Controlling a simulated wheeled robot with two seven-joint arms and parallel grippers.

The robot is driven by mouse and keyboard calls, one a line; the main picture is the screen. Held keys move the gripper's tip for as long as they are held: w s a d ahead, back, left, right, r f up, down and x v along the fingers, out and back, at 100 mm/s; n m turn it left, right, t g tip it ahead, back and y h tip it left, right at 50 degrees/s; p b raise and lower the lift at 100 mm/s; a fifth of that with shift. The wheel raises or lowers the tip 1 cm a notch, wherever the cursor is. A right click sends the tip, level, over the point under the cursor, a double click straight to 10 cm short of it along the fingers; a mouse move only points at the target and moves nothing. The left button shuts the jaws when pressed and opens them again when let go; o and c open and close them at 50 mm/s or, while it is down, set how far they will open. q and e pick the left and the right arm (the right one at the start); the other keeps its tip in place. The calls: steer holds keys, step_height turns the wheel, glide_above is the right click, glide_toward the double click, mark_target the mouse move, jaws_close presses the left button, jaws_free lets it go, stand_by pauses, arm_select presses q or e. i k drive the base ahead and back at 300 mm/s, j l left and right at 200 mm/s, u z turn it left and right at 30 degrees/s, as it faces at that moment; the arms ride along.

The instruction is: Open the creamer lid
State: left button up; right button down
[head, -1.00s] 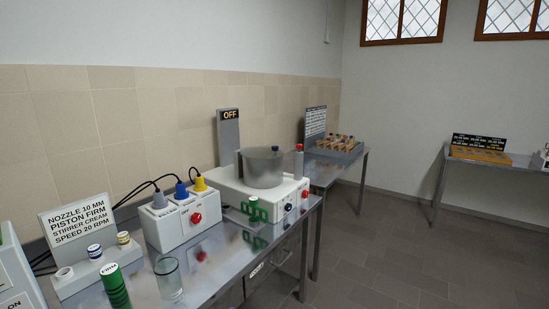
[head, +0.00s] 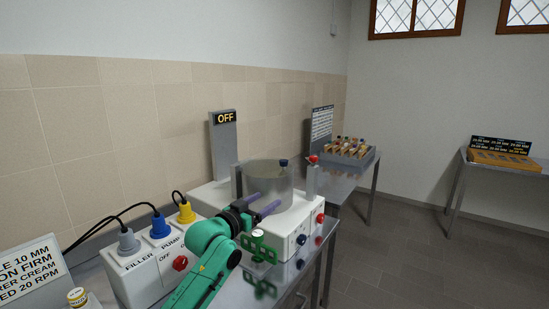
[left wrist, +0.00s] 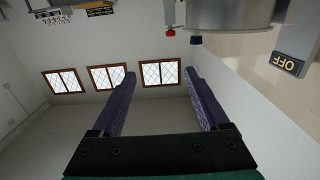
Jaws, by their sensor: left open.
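The creamer is a grey metal pot (head: 277,180) on a white base unit (head: 305,226) at the middle of the head view. A small dark blue knob (head: 283,162) sits at its top edge; I cannot make out clearly how the lid sits. In the left wrist view the pot (left wrist: 225,14) is at the top, with the blue knob (left wrist: 196,40) below it. My left gripper (head: 266,202) has purple fingers, is open and empty, and is in front of the pot in the head view. It also shows open in the left wrist view (left wrist: 160,75). My right gripper is not in view.
A post with an OFF sign (head: 223,145) stands behind the pot. A red-topped post (head: 312,178) stands at its right. A green cross-shaped handle (head: 259,246) is in front of the base. A white box with coloured plugs (head: 145,272) is at the left.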

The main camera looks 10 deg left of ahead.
mark_target(283, 163)
steer(key=i, duration=0.95)
